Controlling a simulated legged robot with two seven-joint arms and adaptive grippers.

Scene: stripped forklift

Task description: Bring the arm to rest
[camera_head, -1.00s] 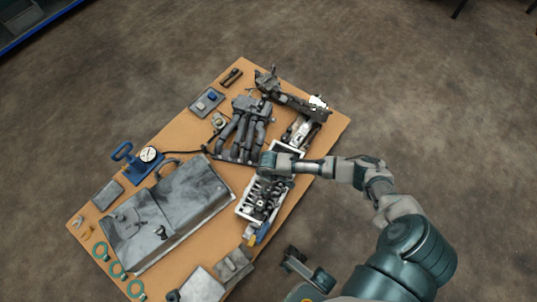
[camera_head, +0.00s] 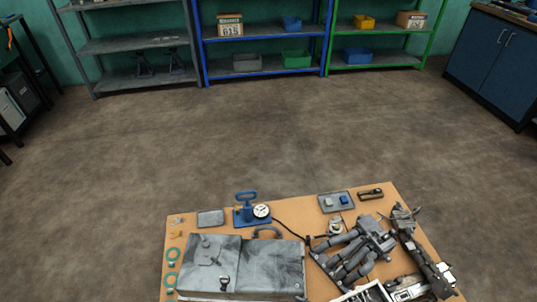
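The wooden workbench top (camera_head: 184,222) lies at the bottom of the view, cut off by the lower edge. On it are a closed grey metal case (camera_head: 270,262), a blue hand pump with a round gauge (camera_head: 252,211) and a grey multi-fingered mechanical part (camera_head: 360,250).
A grey shelf (camera_head: 135,45), a blue shelf (camera_head: 262,75) and a green shelf (camera_head: 375,67) stand along the back wall. A blue cabinet (camera_head: 490,58) is at the far right. Open brown floor (camera_head: 270,140) lies between the workbench and the shelves.

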